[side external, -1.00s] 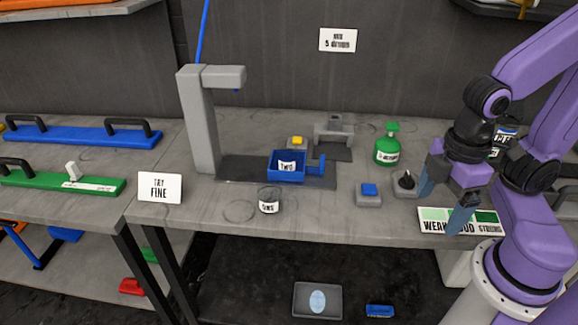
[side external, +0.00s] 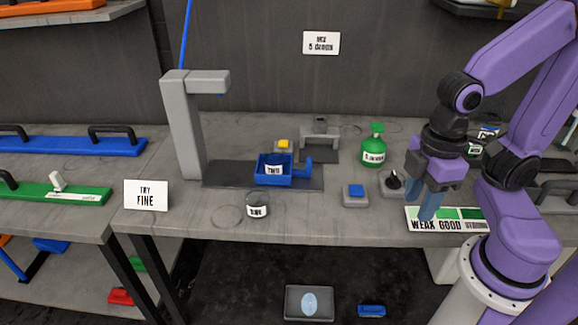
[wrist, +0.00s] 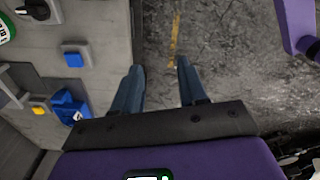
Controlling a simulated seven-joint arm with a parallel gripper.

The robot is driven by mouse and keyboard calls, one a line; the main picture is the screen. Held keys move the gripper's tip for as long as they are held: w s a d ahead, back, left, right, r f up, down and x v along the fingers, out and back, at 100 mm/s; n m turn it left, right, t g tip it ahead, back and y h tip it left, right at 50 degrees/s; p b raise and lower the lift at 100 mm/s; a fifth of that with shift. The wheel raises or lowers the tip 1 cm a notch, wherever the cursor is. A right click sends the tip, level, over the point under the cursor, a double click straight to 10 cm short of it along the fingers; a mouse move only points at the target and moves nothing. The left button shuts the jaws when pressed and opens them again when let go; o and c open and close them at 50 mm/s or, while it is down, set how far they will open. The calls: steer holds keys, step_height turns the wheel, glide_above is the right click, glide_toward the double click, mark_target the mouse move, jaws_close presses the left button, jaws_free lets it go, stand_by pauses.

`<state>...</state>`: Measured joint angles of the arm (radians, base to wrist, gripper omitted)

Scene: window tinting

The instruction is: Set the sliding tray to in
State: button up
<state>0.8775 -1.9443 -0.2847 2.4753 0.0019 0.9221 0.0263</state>
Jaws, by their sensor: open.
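The sliding tray is a small blue open box (side external: 268,177) with a label on its front and a blue handle (side external: 303,167) on its right. It sits on a dark flat strip (side external: 225,174) beside the grey post with an overhanging arm (side external: 184,125). In the wrist view the blue tray (wrist: 66,108) shows at the lower left. My gripper (side external: 424,206) is right of the tray, above the front right of the bench, pointing down. Its blue fingers (wrist: 157,88) are apart with nothing between them, and I see floor beyond them.
A blue button (side external: 355,191), a black knob (side external: 393,181) and a green bottle (side external: 374,148) stand between the tray and my gripper. A yellow button (side external: 284,145) and grey bracket (side external: 320,137) stand behind the tray. A clear jar (side external: 257,206) stands in front.

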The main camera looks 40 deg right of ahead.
steer(key=w+a+r+m, duration=0.25)
steer(key=w+m, duration=0.35)
steer(key=w, duration=0.3)
steer(key=m, duration=1.5)
glide_above(309, 160)
step_height(309, 160, down, 16)
steer(key=shift+s+f, duration=0.1)
steer(key=shift+f, duration=0.1)
jaws_close()
